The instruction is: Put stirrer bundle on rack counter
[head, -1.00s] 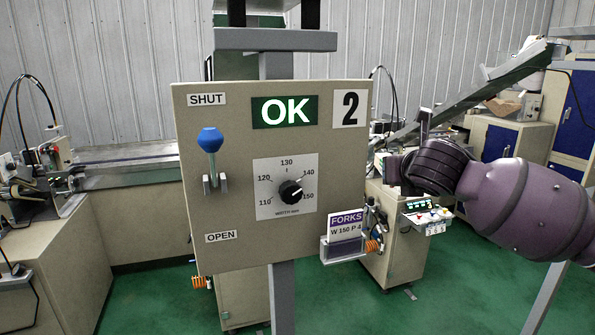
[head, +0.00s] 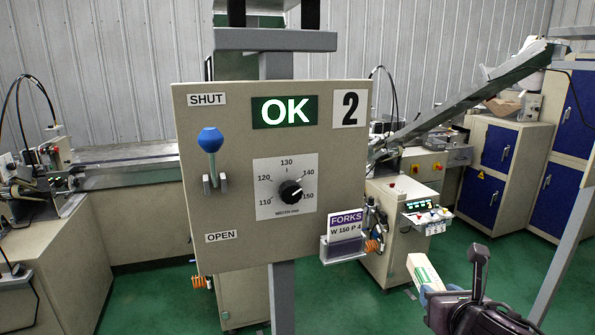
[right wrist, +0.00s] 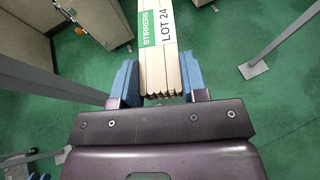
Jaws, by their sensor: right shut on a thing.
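The stirrer bundle (right wrist: 158,50) is a stack of pale wooden sticks with a green and white band reading STIRRERS LOT 24. My right gripper (right wrist: 158,85) is shut on it, with a blue finger pad on each side. In the head view the bundle (head: 426,270) shows at the lower right, held in front of my right gripper (head: 428,288) above the green floor. My left gripper is not in view. I cannot pick out the rack counter for certain.
A beige control panel (head: 235,240) with a blue-knobbed lever, dial and OK display stands in front. A small card holder (head: 343,248) marked FORKS juts from its right edge. Machines and blue-doored cabinets (head: 498,146) stand behind. Grey posts (head: 570,240) rise at the right.

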